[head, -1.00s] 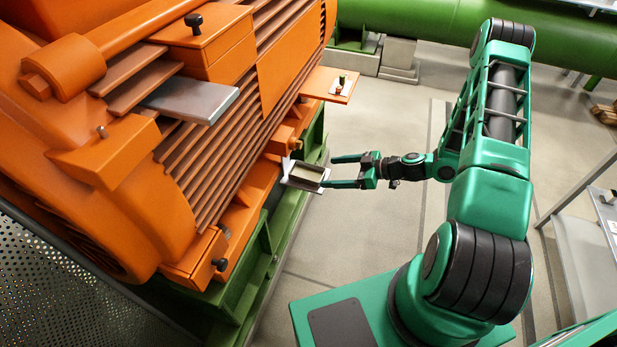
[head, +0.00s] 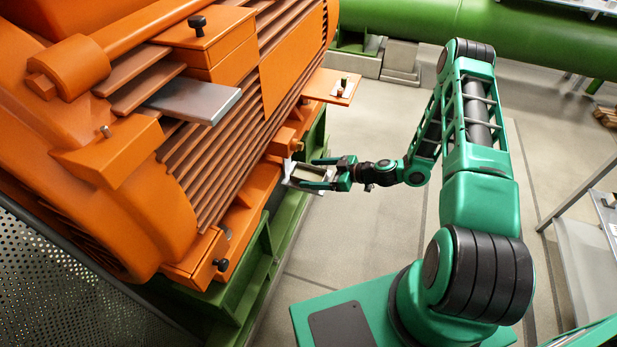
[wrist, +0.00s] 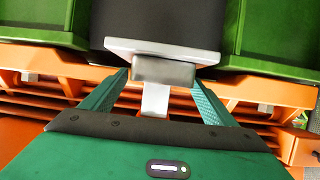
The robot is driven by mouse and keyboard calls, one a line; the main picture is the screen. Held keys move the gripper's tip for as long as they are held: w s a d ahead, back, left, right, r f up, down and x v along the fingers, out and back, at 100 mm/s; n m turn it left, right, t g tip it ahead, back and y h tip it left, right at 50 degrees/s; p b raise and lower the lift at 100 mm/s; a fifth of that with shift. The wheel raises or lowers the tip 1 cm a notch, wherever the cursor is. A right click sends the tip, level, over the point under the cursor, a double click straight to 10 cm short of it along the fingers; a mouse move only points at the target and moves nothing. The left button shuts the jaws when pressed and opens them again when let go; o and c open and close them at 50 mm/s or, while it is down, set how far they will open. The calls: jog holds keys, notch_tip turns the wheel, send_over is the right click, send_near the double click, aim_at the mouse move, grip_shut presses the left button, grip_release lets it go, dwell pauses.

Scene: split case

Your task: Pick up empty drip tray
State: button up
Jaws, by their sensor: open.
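The drip tray (head: 307,174) is a small, shallow grey metal tray with a paler bracket, against the lower side of the orange machine. It also shows in the wrist view (wrist: 165,71). My gripper (head: 304,174) is open, with its two green fingers on either side of the tray. In the wrist view my gripper (wrist: 160,82) has its fingers left and right of the tray's grey block, with a gap visible at each side. The tray's inside is partly hidden by the fingers in the head view.
The orange finned machine (head: 215,130) stands close at the left on a green base frame (head: 262,265). An orange ledge (head: 335,84) juts out above and behind the tray. A green pipe (head: 420,17) runs along the back. The floor at the right of the tray is open.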

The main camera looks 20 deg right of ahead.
jog(key=shift+x, duration=1.15)
jog(key=shift+c, duration=0.5)
jog(key=c, duration=1.2)
jog(key=shift+d+r, duration=0.1)
jog(key=shift+r, duration=0.1)
